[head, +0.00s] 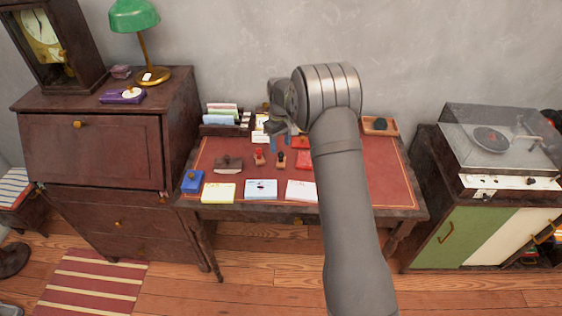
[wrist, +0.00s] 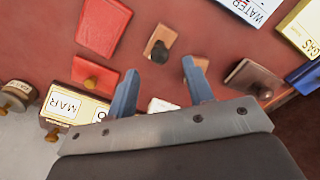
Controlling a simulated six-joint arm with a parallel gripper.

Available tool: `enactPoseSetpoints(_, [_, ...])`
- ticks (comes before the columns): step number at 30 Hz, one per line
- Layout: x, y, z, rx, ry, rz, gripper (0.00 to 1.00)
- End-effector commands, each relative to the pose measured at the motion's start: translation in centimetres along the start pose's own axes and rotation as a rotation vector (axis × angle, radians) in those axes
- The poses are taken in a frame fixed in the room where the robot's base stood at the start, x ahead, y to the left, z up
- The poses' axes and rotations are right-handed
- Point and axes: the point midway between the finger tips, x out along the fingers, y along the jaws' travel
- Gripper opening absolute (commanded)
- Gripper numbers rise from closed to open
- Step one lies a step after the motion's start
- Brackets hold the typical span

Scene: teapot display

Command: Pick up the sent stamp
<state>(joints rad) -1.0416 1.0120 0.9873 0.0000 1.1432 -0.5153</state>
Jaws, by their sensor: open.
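Two small wooden stamps stand on the red desk top (head: 350,180). One has a dark knob (head: 281,158) and shows clearly in the wrist view (wrist: 160,50). The other has a red handle (head: 259,156); in the wrist view its wooden base (wrist: 201,63) is partly hidden behind a finger. No lettering shows on either, so I cannot tell which is the sent stamp. My gripper (head: 280,142) is open with nothing between its blue fingers, above the back of the desk. In the wrist view its fingertips (wrist: 160,72) point toward the stamps.
A brown blotter (head: 228,164) stands left of the stamps. Red pads (head: 303,159) lie to their right. Paper pads (head: 260,189) line the front edge, with a blue box (head: 192,181) at the left. A letter rack (head: 222,122) stands behind.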

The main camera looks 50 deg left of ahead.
Motion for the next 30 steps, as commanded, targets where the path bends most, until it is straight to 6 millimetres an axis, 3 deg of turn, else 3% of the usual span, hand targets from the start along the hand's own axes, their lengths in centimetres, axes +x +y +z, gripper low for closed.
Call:
enactPoseSetpoints(5, [0.9, 0.0, 0.1, 0.000, 0.000, 0.000, 0.47])
enactPoseSetpoints(14, [5.1, 0.0, 0.3, 0.001, 0.000, 0.000, 0.47])
enactPoseSetpoints(21, [5.3, 0.0, 0.3, 0.000, 0.001, 0.001, 0.47])
enactPoseSetpoints(28, [5.3, 0.0, 0.3, 0.000, 0.001, 0.001, 0.02])
enactPoseSetpoints(30, [5.3, 0.0, 0.3, 0.000, 0.001, 0.001, 0.00])
